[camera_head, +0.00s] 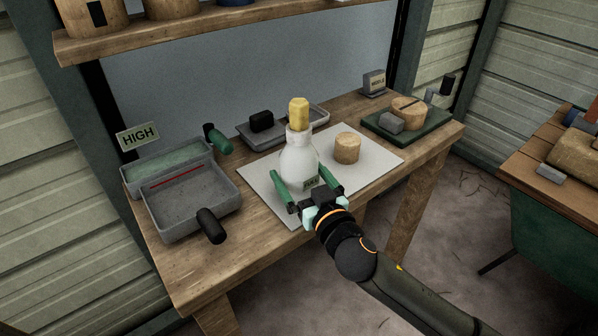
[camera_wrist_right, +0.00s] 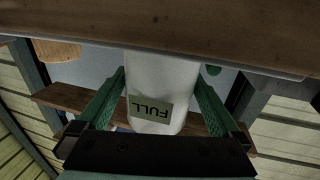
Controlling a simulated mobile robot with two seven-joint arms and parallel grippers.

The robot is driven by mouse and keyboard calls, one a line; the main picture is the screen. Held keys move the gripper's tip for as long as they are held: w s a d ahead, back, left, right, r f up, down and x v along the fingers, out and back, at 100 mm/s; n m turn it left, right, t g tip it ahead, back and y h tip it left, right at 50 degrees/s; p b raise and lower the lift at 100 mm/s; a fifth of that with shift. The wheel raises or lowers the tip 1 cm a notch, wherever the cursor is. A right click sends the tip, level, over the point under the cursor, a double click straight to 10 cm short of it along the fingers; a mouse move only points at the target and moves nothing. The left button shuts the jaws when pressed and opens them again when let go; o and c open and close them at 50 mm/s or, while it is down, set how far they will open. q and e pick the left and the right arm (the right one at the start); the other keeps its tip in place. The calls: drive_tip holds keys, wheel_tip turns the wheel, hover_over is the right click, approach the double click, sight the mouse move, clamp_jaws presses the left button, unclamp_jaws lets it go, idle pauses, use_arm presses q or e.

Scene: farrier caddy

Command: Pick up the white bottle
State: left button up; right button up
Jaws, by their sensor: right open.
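The white bottle (camera_head: 299,160) stands upright on a pale sheet (camera_head: 265,185) on the workbench, with a yellow stopper (camera_head: 299,113) on top. My right gripper (camera_head: 299,174) is open in front of it, with one green finger on each side of its lower body. My left gripper is out of view.
A wooden cork-like block (camera_head: 347,148) stands close right of the bottle. Grey trays (camera_head: 190,205) with a black-handled tool (camera_head: 211,226) lie at left, under a "HIGH" sign (camera_head: 138,136). A green board (camera_head: 408,132) is at right. A shelf (camera_head: 190,30) hangs above the bench.

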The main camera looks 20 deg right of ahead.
drive_tip(key=shift+w+a, duration=0.15)
drive_tip(key=shift+w, duration=1.4)
drive_tip(key=c, duration=1.6)
drive_tip(key=shift+r, duration=0.2)
